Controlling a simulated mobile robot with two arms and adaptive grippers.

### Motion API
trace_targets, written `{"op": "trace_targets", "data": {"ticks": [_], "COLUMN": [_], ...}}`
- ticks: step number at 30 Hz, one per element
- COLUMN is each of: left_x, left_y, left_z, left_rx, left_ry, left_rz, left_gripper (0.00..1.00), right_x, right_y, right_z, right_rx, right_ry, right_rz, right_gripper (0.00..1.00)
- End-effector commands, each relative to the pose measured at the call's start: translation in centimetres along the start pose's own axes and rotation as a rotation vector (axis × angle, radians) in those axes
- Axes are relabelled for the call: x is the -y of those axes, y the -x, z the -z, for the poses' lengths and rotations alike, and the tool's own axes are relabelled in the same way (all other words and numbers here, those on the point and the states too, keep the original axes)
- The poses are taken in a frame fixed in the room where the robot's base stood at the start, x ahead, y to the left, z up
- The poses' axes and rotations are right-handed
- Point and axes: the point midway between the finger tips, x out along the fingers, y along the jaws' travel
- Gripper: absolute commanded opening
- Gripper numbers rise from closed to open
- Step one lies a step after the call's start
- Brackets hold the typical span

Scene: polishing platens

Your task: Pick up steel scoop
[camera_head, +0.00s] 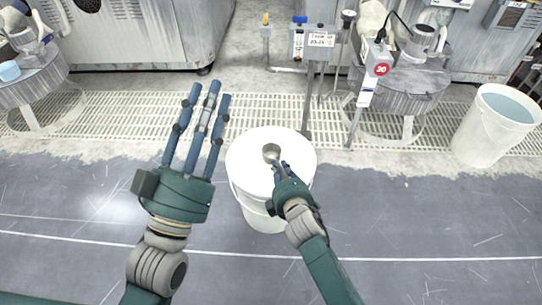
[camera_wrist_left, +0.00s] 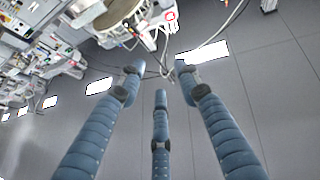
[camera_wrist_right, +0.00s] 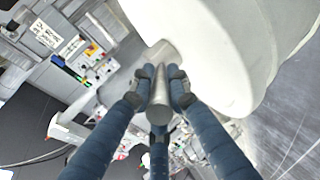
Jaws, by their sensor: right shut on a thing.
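The steel scoop (camera_head: 271,152) is a small metal cup with a handle, over the white lid of a bucket (camera_head: 248,160). My right gripper (camera_head: 281,172) is shut on the scoop's handle. In the right wrist view the scoop's grey handle (camera_wrist_right: 159,95) sits between the fingers of the right gripper (camera_wrist_right: 161,84), beside the white bucket. I cannot tell whether the scoop touches the lid. My left gripper (camera_head: 204,110) is raised left of the bucket, its fingers spread and empty; the left wrist view (camera_wrist_left: 160,85) shows nothing between them.
An open white bucket of bluish liquid (camera_head: 506,106) stands at the right. Posts with a labelled control box (camera_head: 318,41) rise behind the lidded bucket. Polishing machines stand at both back corners. A floor grating (camera_head: 110,112) crosses behind; the grey floor in front is clear.

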Motion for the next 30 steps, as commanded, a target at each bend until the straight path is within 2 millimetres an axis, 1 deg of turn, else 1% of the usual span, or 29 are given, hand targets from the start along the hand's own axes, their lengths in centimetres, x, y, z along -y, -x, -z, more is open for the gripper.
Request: {"op": "trace_targets", "data": {"ticks": [11,14,17,20,23,26,27,29,30], "left_x": [0.0,0.3,0.5,0.8,1.1,1.5,1.7,2.0,2.2], "left_y": [-0.1,0.0,0.2,0.8,1.9,3.7,4.6,6.1,7.1], "left_z": [-0.3,-1.6,-3.2,-5.4,-8.1,-11.0,-12.1,-13.7,-14.6], "left_rx": [0.019,0.077,0.152,0.259,0.392,0.542,0.605,0.697,0.757], "left_ry": [0.0,-0.003,-0.006,-0.01,-0.013,-0.016,-0.017,-0.019,-0.019], "left_rz": [0.0,0.005,0.008,0.014,0.021,0.03,0.034,0.04,0.044], "left_gripper": [0.34,0.34,0.34,0.34,0.34,0.34,0.34,0.34,0.34], "right_x": [-0.3,-0.7,-1.4,-2.3,-3.3,-4.5,-5.0,-5.7,-6.2], "right_y": [0.1,0.3,0.5,0.8,1.2,1.7,1.9,2.2,2.4], "right_z": [0.0,0.1,0.2,0.3,0.5,0.7,0.8,0.9,1.0], "right_rx": [0.0,-0.001,-0.001,0.0,-0.001,-0.001,-0.001,-0.001,-0.001], "right_ry": [0.0,0.001,0.001,0.001,0.001,0.002,0.001,0.0,0.0], "right_rz": [-0.001,-0.002,-0.002,-0.003,-0.002,-0.004,-0.003,-0.003,-0.004], "right_gripper": [0.0,0.0,0.0,0.0,0.0,0.0,0.0,0.0,0.0]}}
